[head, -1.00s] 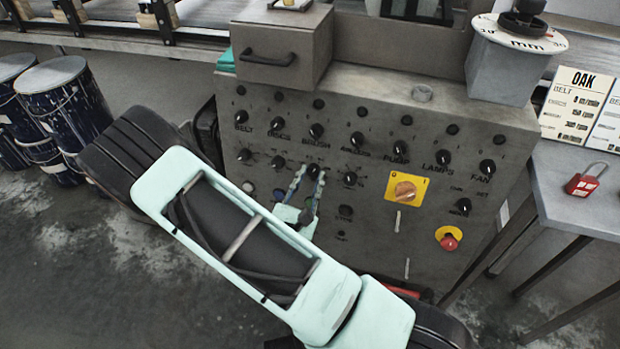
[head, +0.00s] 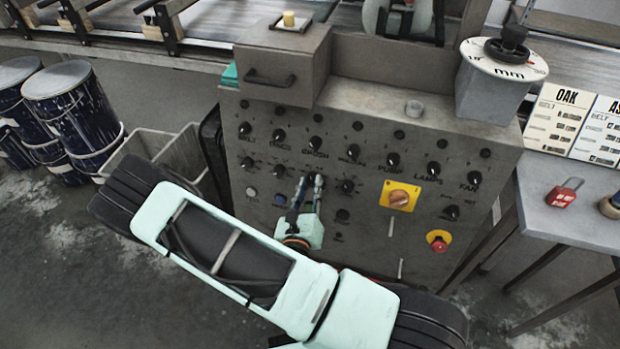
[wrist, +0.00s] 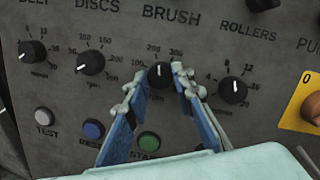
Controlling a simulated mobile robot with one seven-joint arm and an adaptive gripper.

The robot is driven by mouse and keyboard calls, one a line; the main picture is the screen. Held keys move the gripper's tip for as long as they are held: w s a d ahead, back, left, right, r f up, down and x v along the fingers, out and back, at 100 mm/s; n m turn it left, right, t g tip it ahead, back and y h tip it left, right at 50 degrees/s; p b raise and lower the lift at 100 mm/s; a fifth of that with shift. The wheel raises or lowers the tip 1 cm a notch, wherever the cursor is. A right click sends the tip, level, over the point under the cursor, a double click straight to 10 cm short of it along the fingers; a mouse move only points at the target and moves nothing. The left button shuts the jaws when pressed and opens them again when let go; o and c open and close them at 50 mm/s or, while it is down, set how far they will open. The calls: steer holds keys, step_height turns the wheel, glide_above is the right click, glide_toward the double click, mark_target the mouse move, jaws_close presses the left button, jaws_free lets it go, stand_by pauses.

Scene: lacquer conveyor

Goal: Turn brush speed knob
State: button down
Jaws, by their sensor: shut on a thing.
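The brush speed knob (wrist: 161,75) is a black round knob with a white pointer line, below the BRUSH label in the wrist view. Its pointer stands roughly upright, and its printed scale shows 200 and 300 above it. My gripper (wrist: 160,72) has one finger on each side of this knob and is shut on it. In the head view my gripper (head: 310,178) reaches the grey control panel (head: 365,235) at the lower knob row, and the fingers largely cover the knob there.
Neighbouring knobs, discs (wrist: 91,62) and rollers (wrist: 232,90), sit close on both sides. Test (wrist: 44,116), blue reset (wrist: 93,129) and green start (wrist: 148,142) buttons lie below. A yellow-plated orange switch (head: 400,197) and red stop button (head: 439,242) are to the right.

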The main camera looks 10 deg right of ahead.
steer(key=n+p, duration=0.1)
steer(key=n, duration=0.1)
steer(key=n+p, duration=0.2)
steer(key=n+y+p, duration=0.1)
steer(key=n+p, duration=0.1)
steer(key=shift+d+r, duration=0.1)
steer(key=shift+r, duration=0.2)
steer(key=n+p, duration=0.2)
steer(key=n, duration=0.1)
steer(key=n+g+p, duration=0.1)
steer(key=n+p, duration=0.2)
steer(key=shift+g+y, duration=0.3)
steer(key=n+p, duration=0.3)
steer(key=n, duration=0.2)
steer(key=shift+r+g, duration=0.1)
steer(key=shift+g, duration=0.3)
steer(key=n+g+h+p, duration=0.1)
steer(key=n, duration=0.3)
steer(key=shift+n, duration=0.3)
steer(key=shift+n+p, duration=0.3)
steer(key=c, duration=1.7)
jaws_free()
steer(key=shift+w, duration=0.1)
steer(key=shift+o, duration=0.2)
steer(key=shift+a, duration=0.2)
